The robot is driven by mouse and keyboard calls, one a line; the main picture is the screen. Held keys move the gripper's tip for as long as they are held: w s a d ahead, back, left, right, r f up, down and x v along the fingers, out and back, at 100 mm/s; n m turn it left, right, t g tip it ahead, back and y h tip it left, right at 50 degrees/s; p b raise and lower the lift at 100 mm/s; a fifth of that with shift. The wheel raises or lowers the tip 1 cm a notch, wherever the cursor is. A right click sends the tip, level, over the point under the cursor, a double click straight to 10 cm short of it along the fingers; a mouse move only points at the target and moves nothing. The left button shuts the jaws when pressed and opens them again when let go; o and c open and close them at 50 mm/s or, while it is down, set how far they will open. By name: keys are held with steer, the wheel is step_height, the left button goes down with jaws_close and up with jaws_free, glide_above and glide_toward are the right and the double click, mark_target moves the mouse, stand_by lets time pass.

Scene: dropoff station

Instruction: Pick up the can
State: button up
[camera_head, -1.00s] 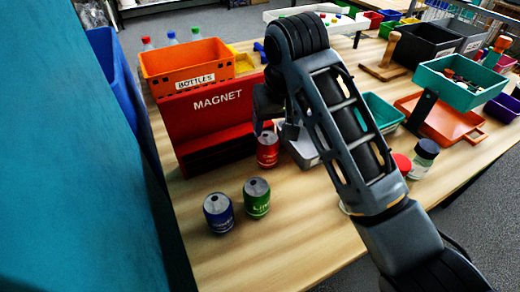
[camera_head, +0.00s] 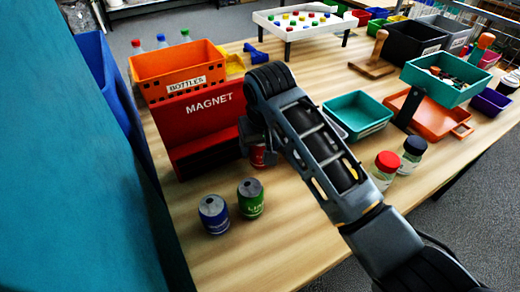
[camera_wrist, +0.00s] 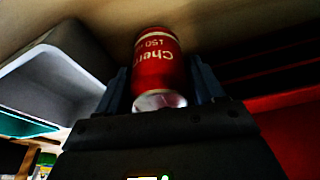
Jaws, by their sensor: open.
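A red can (camera_head: 258,157) stands on the wooden table in front of the red MAGNET bin, mostly hidden by my gripper (camera_head: 254,137). In the wrist view the red can (camera_wrist: 158,62), with "Cherry"-like lettering, sits between the two fingers of my gripper (camera_wrist: 160,88). The fingers are open on either side of it; I cannot tell if either touches it. A blue can (camera_head: 214,216) and a green can (camera_head: 250,199) stand upright on the table, in front of my gripper and to its left.
The red MAGNET bin (camera_head: 200,125) is close to my gripper, with the orange BOTTLES crate (camera_head: 180,70) behind. A teal tray (camera_head: 357,115) and two lidded jars (camera_head: 384,168) stand to the right of my arm. The table's front middle is clear.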

steer(key=shift+c, duration=0.4)
steer(key=c, duration=0.6)
steer(key=shift+r, duration=0.15)
steer(key=shift+c, duration=0.2)
